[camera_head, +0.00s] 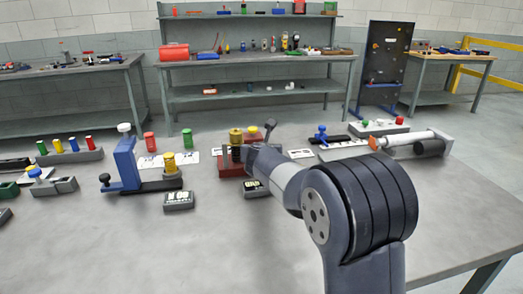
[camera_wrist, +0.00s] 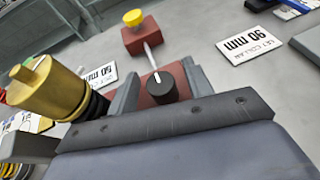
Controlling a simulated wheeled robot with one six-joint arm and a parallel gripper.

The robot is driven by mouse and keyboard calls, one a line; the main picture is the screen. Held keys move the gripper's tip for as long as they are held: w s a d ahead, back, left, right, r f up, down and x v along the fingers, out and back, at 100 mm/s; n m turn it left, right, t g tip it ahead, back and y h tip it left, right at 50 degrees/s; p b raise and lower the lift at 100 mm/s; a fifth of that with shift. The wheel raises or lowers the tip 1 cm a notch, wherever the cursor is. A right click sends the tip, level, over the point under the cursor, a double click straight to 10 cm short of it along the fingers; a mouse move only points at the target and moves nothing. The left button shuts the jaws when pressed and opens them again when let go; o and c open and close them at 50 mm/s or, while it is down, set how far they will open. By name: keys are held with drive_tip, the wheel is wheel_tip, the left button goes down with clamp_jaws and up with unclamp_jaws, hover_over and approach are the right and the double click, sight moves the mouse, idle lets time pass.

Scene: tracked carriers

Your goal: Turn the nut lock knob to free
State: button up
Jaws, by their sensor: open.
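A black knob (camera_wrist: 162,88) with a white pointer line sits on a red block in the wrist view; it looks like the nut lock knob. My gripper (camera_wrist: 160,80) is open, with one grey finger on each side of the knob. Contact with the knob cannot be told. A brass nut-like cylinder (camera_wrist: 45,88) on a black threaded part stands just left of the fingers. In the head view the red fixture (camera_head: 229,168) carries the brass cylinder (camera_head: 236,137); the knob is hidden there behind my gripper (camera_head: 250,158).
A thin rod leads to a red block with a yellow button (camera_wrist: 133,18). A "90 mm" card (camera_wrist: 248,45) lies at right. A blue clamp (camera_head: 127,163) stands left, and a roller device (camera_head: 410,144) lies right.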

drive_tip(key=shift+s, duration=0.1)
drive_tip(key=v, duration=1)
drive_tip(key=shift+s+r, duration=0.2)
drive_tip(key=shift+s, duration=0.05)
drive_tip(key=x, duration=1)
drive_tip(key=shift+w+f, duration=0.2)
drive_tip(key=shift+w, duration=0.15)
drive_tip(key=shift+w+f, duration=0.15)
drive_tip(key=shift+w, duration=0.05)
drive_tip(key=shift+s+d+r+n+y+p, duration=0.1)
drive_tip(key=shift+s+r+n+y+p, duration=0.15)
drive_tip(key=shift+n+y+p, duration=0.3)
drive_tip(key=n+y+p, duration=0.2)
drive_tip(key=p, duration=0.1)
drive_tip(key=shift+w+r+g+y, duration=0.1)
drive_tip(key=shift+g+y, duration=0.15)
drive_tip(key=shift+g, duration=0.05)
drive_tip(key=n+g+y+p, duration=0.1)
drive_tip(key=n+y+p, duration=0.2)
drive_tip(key=p, duration=0.3)
drive_tip(key=shift+g+y+p, duration=0.3)
idle(0.5)
